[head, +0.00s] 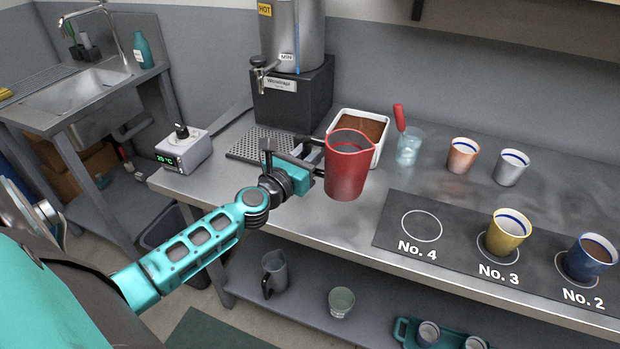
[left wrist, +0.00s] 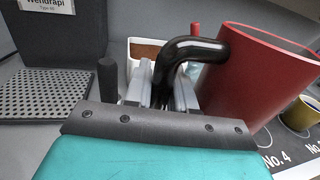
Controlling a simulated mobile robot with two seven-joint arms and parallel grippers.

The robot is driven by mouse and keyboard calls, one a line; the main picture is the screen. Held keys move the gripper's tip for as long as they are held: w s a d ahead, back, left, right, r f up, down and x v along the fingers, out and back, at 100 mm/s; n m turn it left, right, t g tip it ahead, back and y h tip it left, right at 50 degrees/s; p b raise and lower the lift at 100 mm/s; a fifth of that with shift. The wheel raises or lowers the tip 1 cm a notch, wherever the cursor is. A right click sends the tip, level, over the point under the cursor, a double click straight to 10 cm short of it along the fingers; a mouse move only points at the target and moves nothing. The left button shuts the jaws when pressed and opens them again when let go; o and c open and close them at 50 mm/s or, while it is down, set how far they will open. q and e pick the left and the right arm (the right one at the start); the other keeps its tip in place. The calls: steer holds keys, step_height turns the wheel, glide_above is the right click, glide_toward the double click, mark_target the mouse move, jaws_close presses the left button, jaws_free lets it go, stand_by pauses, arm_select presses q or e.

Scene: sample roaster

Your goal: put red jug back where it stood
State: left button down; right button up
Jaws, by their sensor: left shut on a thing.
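The red jug (head: 350,166) is upright in my left gripper (head: 312,158), over the front part of the steel counter. In the left wrist view my left gripper (left wrist: 163,95) is shut on the black handle (left wrist: 196,48) of the red jug (left wrist: 255,75), which fills the right side. I cannot tell whether the jug's base touches the counter. My right gripper is not in view.
Behind the jug are a white tray of brown grounds (head: 377,152) and a glass (head: 408,150). Cups stand right, around the black mat (head: 385,236); circle No. 4 is empty.

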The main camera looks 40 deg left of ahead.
arm_select(q)
step_height(320, 180, down, 7)
steer(key=b, duration=0.5)
steer(key=shift+s+a+f+b, duration=0.1)
steer(key=shift+f+b, duration=0.05)
steer(key=shift+b, duration=0.25)
steer(key=c, duration=1.4)
jaws_free()
steer(key=shift+f, duration=0.2)
steer(key=o, duration=0.5)
steer(key=shift+c, duration=0.2)
